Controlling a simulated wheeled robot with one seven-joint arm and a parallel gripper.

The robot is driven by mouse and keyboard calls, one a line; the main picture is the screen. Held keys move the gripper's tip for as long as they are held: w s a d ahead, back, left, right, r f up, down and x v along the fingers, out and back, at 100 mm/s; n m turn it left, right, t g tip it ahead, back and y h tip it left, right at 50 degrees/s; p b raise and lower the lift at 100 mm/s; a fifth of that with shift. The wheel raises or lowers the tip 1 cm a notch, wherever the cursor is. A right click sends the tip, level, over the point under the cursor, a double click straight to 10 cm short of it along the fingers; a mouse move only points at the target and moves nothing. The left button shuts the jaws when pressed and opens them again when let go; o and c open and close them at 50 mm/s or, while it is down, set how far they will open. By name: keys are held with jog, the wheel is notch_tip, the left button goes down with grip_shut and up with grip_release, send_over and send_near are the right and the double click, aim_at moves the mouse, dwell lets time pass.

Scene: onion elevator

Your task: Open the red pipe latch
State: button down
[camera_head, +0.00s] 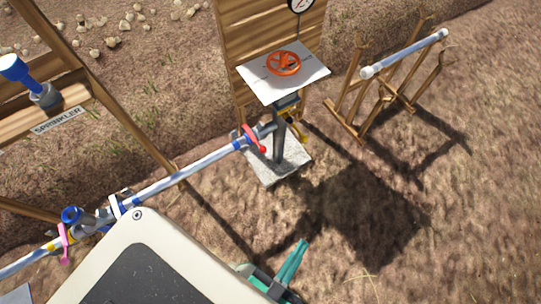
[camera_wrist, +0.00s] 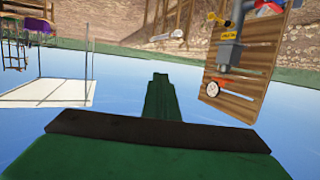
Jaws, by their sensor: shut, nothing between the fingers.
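The red pipe latch (camera_head: 255,146) sits on a blue and red collar at the right end of the long grey-blue pipe (camera_head: 185,173), beside the metal post. My gripper (camera_head: 302,244) is teal and shut, with nothing held. In the head view it is at the bottom centre, below and apart from the latch, over bare ground. In the wrist view the shut green fingers (camera_wrist: 160,82) point away from the camera into open space.
A pink latch (camera_head: 65,245) is at the pipe's left. A wooden rack (camera_head: 350,127) holds a loose pipe (camera_head: 405,53) at the right. A wooden sprinkler frame (camera_head: 104,100) stands left. Ground at lower right is clear.

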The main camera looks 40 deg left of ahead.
jog(key=shift+d, duration=0.1)
jog(key=shift+f, duration=0.15)
jog(key=w+a+f+m+g+y, duration=0.1)
jog(key=w+a+f+m+g, duration=0.15)
jog(key=w+f+m, duration=0.55)
jog(key=w+a+f+m+g+y, duration=0.2)
jog(key=w+a+f+m, duration=0.15)
jog(key=f, duration=0.95)
jog(key=w+a+f+m+g+y, duration=0.2)
jog(key=w+a+m+g, duration=0.1)
jog(key=w+a, duration=0.4)
jog(key=w+a+f+m+g+y, duration=0.2)
jog(key=w+a+m, duration=0.3)
jog(key=w+a, duration=0.3)
jog(key=shift+a+f+g, duration=0.6)
jog(key=shift+a+g, duration=0.15)
jog(key=shift+a, duration=0.1)
